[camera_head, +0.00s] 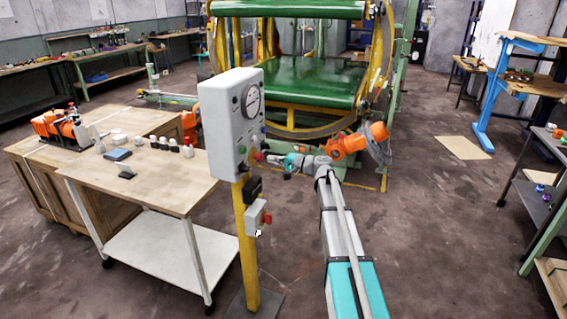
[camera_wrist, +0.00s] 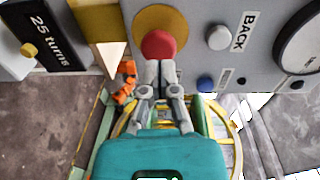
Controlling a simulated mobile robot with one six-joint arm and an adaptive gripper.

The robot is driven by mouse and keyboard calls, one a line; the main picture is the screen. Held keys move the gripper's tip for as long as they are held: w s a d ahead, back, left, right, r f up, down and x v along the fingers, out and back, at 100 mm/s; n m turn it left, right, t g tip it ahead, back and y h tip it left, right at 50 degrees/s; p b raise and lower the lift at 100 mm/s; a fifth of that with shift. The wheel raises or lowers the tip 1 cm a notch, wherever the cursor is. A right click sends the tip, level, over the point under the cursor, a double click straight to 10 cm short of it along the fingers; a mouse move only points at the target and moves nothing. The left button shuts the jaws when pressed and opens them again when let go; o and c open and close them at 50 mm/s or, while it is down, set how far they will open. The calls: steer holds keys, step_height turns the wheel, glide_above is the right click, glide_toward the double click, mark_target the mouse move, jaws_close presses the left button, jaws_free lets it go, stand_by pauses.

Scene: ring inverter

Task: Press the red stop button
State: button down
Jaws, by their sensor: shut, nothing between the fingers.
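The red stop button (camera_wrist: 158,43) sits on a round yellow backing on the grey control panel (camera_wrist: 205,62) in the wrist view. In the head view the red button (camera_head: 259,156) is small, low on the side of the grey-white control box (camera_head: 228,115). My gripper (camera_wrist: 160,68) is shut and empty, its fingertips right at the button's lower edge in the wrist view. I cannot tell whether they touch it. In the head view my gripper (camera_head: 271,159) reaches the box from the right, and its tips are too small to make out.
A white button (camera_wrist: 219,37) marked BACK, a blue button (camera_wrist: 205,83) and a dial (camera_wrist: 303,45) are near the red button. A yellow post (camera_head: 246,240) carries the box and a smaller box (camera_head: 255,216). The green ring machine (camera_head: 290,70) stands behind. A wooden-topped table (camera_head: 140,175) is left.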

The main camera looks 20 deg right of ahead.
mark_target(262, 156)
steer(key=shift+x, duration=1.15)
steer(key=shift+w+a, duration=0.4)
steer(key=shift+a, duration=0.05)
steer(key=shift+w+a+r, duration=0.15)
steer(key=shift+w+a, duration=0.05)
steer(key=shift+a, duration=0.15)
steer(key=shift+d, duration=0.1)
steer(key=shift+s+d, duration=0.3)
steer(key=v, duration=1.3)
steer(key=shift+s+d+p, duration=0.2)
steer(key=shift+d+p, duration=0.15)
steer(key=shift+d, duration=0.05)
